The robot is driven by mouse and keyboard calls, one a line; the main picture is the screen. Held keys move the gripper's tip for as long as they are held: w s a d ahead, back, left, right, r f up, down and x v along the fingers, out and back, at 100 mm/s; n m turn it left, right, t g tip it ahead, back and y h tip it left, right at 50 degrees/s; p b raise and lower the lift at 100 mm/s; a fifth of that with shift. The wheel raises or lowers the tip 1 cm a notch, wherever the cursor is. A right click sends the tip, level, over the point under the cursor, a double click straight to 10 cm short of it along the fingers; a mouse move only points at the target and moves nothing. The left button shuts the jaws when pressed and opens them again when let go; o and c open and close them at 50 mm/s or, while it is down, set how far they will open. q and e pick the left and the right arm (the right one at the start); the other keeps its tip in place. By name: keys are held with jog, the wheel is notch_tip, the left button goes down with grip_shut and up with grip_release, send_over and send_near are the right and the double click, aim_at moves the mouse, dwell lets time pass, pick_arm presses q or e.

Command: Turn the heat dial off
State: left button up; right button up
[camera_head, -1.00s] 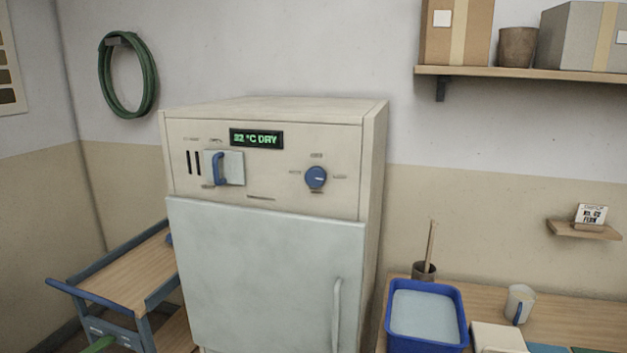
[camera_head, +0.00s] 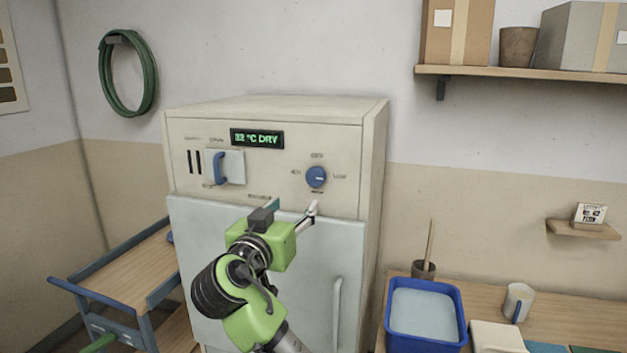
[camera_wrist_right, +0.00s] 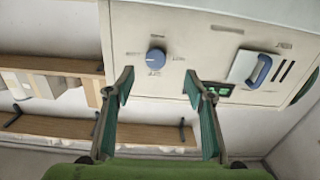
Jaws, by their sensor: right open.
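The round blue heat dial (camera_head: 316,177) sits on the right of the cabinet's upper panel, with small labels around it. In the right wrist view the dial (camera_wrist_right: 155,57) shows ahead, between and beyond the fingertips. My right gripper (camera_head: 308,216) is in front of the cabinet, below the dial and apart from it. It is open and empty; its two fingers (camera_wrist_right: 158,80) are spread wide in the right wrist view. The display (camera_head: 257,139) reads a dim number with "°C DRY". My left gripper is not in view.
A blue lever handle (camera_head: 219,169) on a pale plate is left of the dial. The cabinet door (camera_head: 270,200) below has a vertical handle (camera_head: 337,310). A blue tub (camera_head: 427,345) stands on the right bench, and a wooden cart (camera_head: 130,275) is at left.

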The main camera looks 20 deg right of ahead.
aim_at(314, 179)
jog(key=shift+m, duration=0.3)
jog(key=p+x, duration=0.1)
jog(key=x, duration=0.3)
jog(key=r+p+x, duration=0.1)
jog(key=p+x, duration=0.1)
jog(key=x, duration=0.2)
jog(key=r+p+x, duration=0.1)
jog(key=x, duration=0.3)
jog(key=shift+s+d+p, duration=0.2)
jog(key=shift+d+p, duration=0.15)
jog(key=shift+d, duration=0.05)
jog(key=shift+w+d, duration=0.3)
jog(key=shift+w, duration=0.25)
jog(key=shift+f, duration=0.1)
jog(key=c, duration=1.1)
